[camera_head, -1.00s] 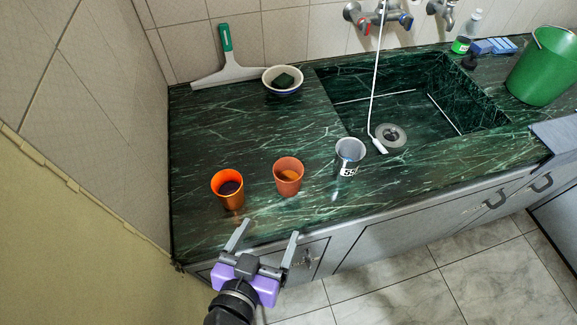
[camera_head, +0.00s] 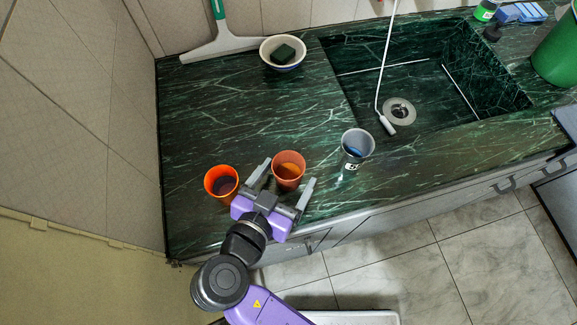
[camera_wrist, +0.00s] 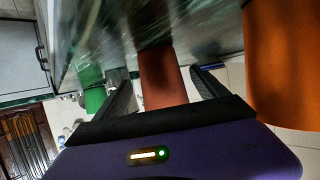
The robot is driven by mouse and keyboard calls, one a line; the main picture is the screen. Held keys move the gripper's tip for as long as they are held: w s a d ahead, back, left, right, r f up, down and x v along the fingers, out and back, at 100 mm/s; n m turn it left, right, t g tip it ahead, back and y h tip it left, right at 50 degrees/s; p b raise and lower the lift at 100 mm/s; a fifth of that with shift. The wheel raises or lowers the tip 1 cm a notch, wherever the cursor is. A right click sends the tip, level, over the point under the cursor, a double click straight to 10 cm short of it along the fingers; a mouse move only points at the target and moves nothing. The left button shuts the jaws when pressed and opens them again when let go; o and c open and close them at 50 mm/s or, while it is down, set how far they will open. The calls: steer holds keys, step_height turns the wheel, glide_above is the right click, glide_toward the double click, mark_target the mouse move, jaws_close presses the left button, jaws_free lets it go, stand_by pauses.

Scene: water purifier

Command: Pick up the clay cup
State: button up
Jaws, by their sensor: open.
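The clay cup (camera_head: 289,165), reddish-brown with something orange inside, stands upright on the green marble counter near its front edge. My gripper (camera_head: 287,173) is open, with one finger on each side of the cup. In the wrist view the clay cup (camera_wrist: 163,82) shows between the two dark fingers, with what look like small gaps on both sides. I cannot tell how far the fingers reach around it. Nothing is held.
A brighter orange cup (camera_head: 221,183) stands close to the left finger and looms large in the wrist view (camera_wrist: 283,65). A grey metal cup (camera_head: 357,143) stands to the right. Behind are a bowl (camera_head: 270,56) with a sponge, a squeegee (camera_head: 222,45) and a sink (camera_head: 430,105).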

steer(key=x, duration=0.4)
steer(key=shift+w+r+p, duration=0.25)
steer(key=shift+w+p, duration=0.1)
steer(key=shift+p, duration=0.05)
steer(key=c, duration=1.6)
steer(key=shift+c, duration=0.2)
step_height(320, 180, up, 20)
steer(key=shift+p, duration=0.45)
